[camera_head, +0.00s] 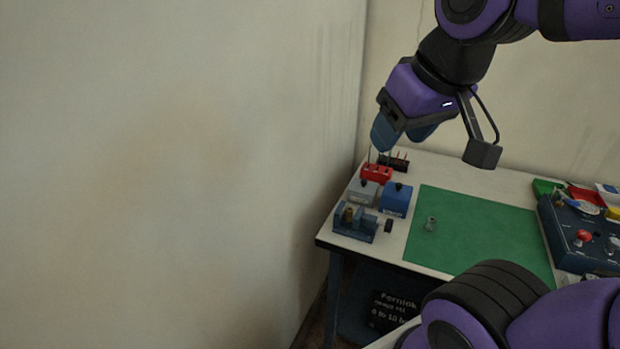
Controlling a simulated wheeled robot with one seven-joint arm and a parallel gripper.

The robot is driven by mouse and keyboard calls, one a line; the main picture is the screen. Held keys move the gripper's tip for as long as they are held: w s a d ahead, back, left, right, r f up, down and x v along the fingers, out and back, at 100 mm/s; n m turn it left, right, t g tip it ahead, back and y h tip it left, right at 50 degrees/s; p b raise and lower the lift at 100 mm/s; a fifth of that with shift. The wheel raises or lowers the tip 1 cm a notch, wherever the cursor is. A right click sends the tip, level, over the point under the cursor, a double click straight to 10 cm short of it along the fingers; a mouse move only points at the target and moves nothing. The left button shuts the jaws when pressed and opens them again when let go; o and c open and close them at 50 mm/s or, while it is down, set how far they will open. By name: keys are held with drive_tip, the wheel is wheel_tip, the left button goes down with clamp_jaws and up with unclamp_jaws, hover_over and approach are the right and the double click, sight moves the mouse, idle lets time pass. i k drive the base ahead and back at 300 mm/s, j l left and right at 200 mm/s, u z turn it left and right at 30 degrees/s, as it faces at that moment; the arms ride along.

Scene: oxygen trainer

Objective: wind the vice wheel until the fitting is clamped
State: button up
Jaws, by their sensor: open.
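The small blue-grey vice (352,223) stands at the front left corner of the white table. Its dark wheel (388,226) is on the vice's right side. A small brass-coloured fitting (347,215) sits upright at the vice's jaws; I cannot tell how tightly it is held. My gripper (405,140) is open and empty, with blue fingers pointing down. In the picture it is above the back left of the table, apart from the vice and wheel.
A grey box (362,192), a blue box (396,199) and a red holder (376,173) stand behind the vice. A green mat (475,235) bears a small metal part (431,224). A dark control panel (580,235) is at right. A wall closes off the left.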

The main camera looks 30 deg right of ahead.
sight(389, 225)
drive_tip(key=k+z, duration=0.5)
drive_tip(key=z, duration=0.25)
